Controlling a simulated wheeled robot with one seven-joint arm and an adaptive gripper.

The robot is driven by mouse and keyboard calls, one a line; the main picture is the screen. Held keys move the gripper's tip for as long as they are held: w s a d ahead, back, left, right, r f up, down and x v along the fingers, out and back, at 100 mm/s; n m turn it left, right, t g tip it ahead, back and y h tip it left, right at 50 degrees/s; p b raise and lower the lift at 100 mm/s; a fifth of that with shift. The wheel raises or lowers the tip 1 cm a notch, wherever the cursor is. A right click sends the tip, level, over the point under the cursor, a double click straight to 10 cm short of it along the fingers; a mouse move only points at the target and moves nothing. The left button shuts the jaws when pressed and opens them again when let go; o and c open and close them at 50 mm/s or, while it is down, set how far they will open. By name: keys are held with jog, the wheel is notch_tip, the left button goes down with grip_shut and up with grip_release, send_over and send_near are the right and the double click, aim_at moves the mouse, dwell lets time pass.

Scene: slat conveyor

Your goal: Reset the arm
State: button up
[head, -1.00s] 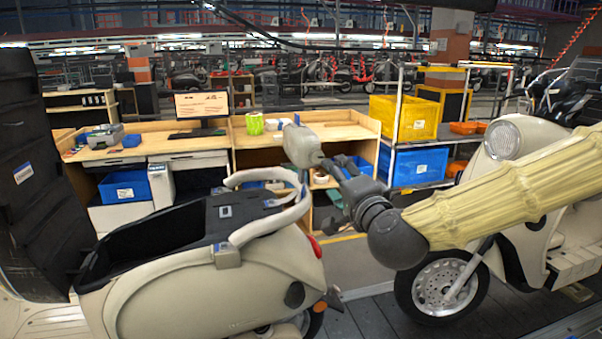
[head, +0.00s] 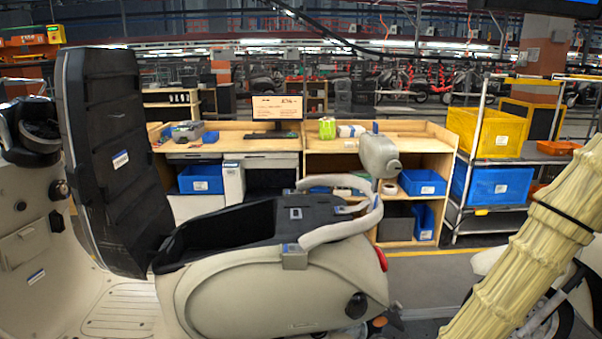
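My arm, in its pale yellow ribbed sleeve (head: 535,255), runs from the right edge down to the bottom edge of the head view. My gripper is outside the picture, so its fingers cannot be seen. A cream scooter (head: 270,290) stands in front of me with its black seat (head: 108,160) raised upright and the dark storage bin (head: 225,232) below it open. A rounded grey part (head: 380,155) is at the rear grab rail (head: 340,228). My visible sleeve is apart from this scooter, to its right.
Behind are wooden workbenches (head: 350,144) with a monitor (head: 277,113). A rack at the right holds a yellow crate (head: 485,132) and a blue crate (head: 492,186). Another scooter is partly hidden behind my sleeve. Open floor (head: 425,280) lies between the near scooter and my arm.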

jog(key=s+d+f+n+g+h, duration=0.1)
jog(key=s+d+f+n+g, duration=0.2)
jog(key=s+f, duration=2.3)
jog(key=s+n+g, duration=0.3)
jog(key=n+g, duration=0.1)
jog(key=g, duration=0.2)
jog(key=shift+s+f+h, duration=0.2)
jog(key=shift+s+h, duration=0.1)
jog(key=shift+s, duration=0.05)
